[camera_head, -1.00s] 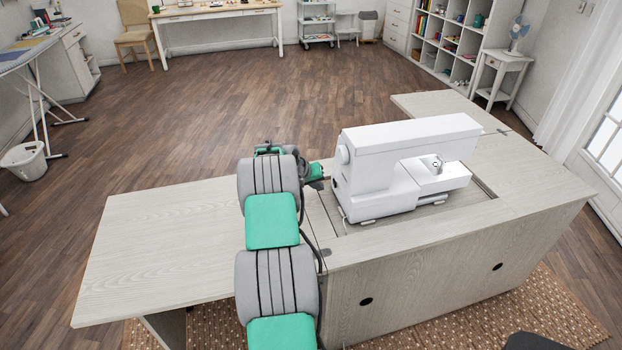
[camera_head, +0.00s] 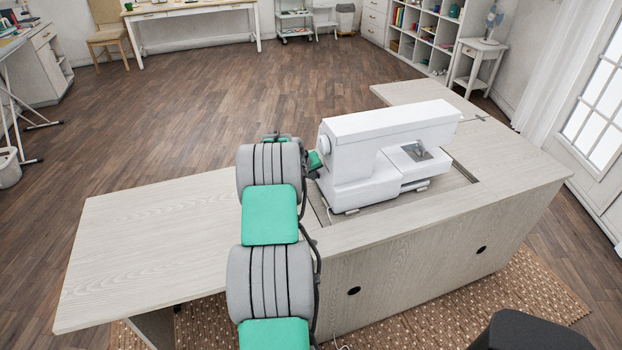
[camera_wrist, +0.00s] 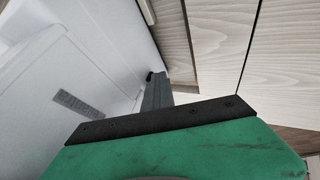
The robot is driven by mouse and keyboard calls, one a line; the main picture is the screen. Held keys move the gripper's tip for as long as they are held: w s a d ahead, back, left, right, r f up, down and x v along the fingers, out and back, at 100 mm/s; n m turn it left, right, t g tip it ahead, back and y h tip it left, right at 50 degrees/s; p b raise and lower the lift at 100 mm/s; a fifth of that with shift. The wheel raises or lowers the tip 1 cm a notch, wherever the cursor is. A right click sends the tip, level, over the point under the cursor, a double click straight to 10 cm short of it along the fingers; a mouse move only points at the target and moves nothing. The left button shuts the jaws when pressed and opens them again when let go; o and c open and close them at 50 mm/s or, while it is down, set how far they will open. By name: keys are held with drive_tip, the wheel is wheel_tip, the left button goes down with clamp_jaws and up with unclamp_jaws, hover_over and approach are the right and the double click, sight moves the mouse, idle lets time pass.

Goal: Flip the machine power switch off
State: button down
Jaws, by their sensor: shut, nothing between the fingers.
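The white sewing machine (camera_head: 385,125) stands upright in the recessed opening of the pale wood cabinet (camera_head: 160,235). My gripper (camera_wrist: 157,76) is shut and empty, its grey fingers pointing along the machine's end in the wrist view. In the head view its green body is right beside the handwheel end, with the fingertips hidden. The machine's white side (camera_wrist: 60,50) fills the left of the wrist view, with a grey slotted panel (camera_wrist: 76,103). A small dark spot shows at the fingertips; I cannot tell whether it is the power switch, or whether the fingers touch the machine.
The cabinet's left leaf is bare and clear. A white cable (camera_head: 338,346) shows at the cabinet's front bottom. A dark object (camera_head: 530,332) is at the lower right. A woven rug (camera_head: 470,310) lies under the cabinet. The wooden floor (camera_head: 230,110) behind is open.

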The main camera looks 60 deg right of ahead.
drive_tip(key=shift+s+d, duration=0.15)
drive_tip(key=shift+d, duration=0.1)
drive_tip(key=shift+w+d+r+b, duration=0.2)
drive_tip(key=shift+w+d+b, duration=0.15)
drive_tip(key=shift+w, duration=0.25)
drive_tip(key=shift+w+a, duration=0.3)
drive_tip(key=w+a, duration=0.2)
drive_tip(key=shift+a+f+b, duration=0.2)
drive_tip(key=shift+a+b, duration=0.1)
drive_tip(key=shift+a, duration=0.1)
drive_tip(key=v, duration=1)
drive_tip(key=shift+b, duration=0.45)
